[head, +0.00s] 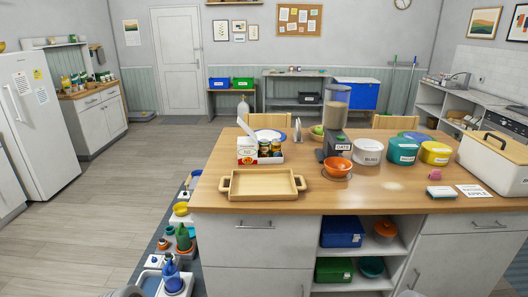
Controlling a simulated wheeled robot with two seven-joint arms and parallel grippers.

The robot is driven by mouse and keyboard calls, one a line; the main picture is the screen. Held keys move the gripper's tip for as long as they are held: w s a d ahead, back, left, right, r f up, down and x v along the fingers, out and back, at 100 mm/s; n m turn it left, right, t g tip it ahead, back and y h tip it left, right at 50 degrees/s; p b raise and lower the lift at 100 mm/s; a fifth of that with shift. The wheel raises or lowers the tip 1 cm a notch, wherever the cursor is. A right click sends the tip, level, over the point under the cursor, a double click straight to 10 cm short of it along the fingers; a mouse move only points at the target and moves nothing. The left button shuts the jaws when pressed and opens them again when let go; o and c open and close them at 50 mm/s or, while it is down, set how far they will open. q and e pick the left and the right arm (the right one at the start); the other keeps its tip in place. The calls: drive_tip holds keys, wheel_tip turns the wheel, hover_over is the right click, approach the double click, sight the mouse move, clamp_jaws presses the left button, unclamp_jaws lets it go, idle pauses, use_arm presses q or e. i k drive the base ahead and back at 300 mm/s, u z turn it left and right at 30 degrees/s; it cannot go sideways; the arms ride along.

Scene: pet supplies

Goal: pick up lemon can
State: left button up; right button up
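Two small cans (264,147) with dark and yellow-orange labels stand side by side in a white caddy (268,160) on the wooden island top. Their labels are too small to read, so I cannot tell which one, if either, is the lemon can. A white box with red and yellow at its base (247,152) stands to their left and other items crowd around them. Neither gripper can be made out; only grey rounded parts, perhaps of my arms, show at the bottom edge, well below the island top.
An empty wooden tray (262,195) lies in front of the caddy. A dispenser (337,115), an orange bowl (338,166), lidded containers (368,151) and a large cream bin (494,160) stand to the right. Low bottles and bowls (173,275) line the island's left side. The floor further left is clear.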

sight(276, 144)
drive_tip(key=z, duration=1.95)
drive_tip(key=i, duration=1.1)
drive_tip(key=u, duration=1.7)
